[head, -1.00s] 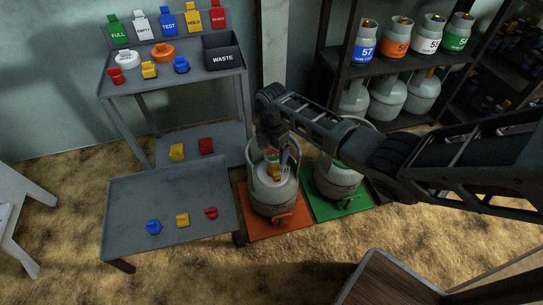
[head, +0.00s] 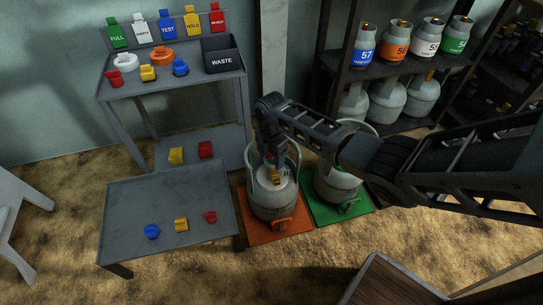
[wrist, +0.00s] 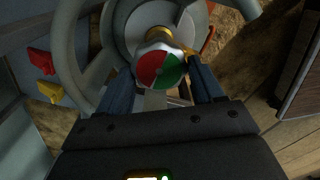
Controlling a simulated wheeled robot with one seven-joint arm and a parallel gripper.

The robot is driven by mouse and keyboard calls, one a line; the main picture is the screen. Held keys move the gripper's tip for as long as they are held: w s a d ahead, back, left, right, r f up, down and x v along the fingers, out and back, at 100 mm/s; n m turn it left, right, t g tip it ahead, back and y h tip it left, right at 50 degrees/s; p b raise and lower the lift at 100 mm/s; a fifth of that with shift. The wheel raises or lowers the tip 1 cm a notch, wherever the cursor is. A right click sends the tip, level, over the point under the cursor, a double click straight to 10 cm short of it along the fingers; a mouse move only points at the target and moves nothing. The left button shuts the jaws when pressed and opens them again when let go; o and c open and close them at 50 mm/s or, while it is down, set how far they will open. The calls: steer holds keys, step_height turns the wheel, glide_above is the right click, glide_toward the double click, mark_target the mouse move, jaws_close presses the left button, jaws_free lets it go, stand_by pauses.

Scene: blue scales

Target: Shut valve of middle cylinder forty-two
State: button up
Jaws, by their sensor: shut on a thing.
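A pale grey gas cylinder (head: 273,207) stands upright on an orange mat (head: 268,232), with a raised collar around its top. Its number is too small to read surely. Its round red-and-green valve knob (wrist: 161,71) sits on a brass stem (wrist: 158,36) inside the collar (wrist: 72,55). My gripper (wrist: 162,82) is shut on this knob, one blue finger on each side. In the head view my gripper (head: 271,160) reaches down inside the collar and hides most of the knob. A second grey cylinder (head: 338,186) stands to the right on a green mat (head: 345,209), partly behind my arm.
A low grey table (head: 165,200) at the left holds blue, yellow and red pieces. Behind it stands a grey tagging cart (head: 185,88) with a waste bin (head: 222,58). A dark shelf (head: 390,70) of cylinders stands at the back right. A wooden-topped piece (head: 390,282) is at the front.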

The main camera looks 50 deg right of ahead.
steer(key=shift+c, duration=0.7)
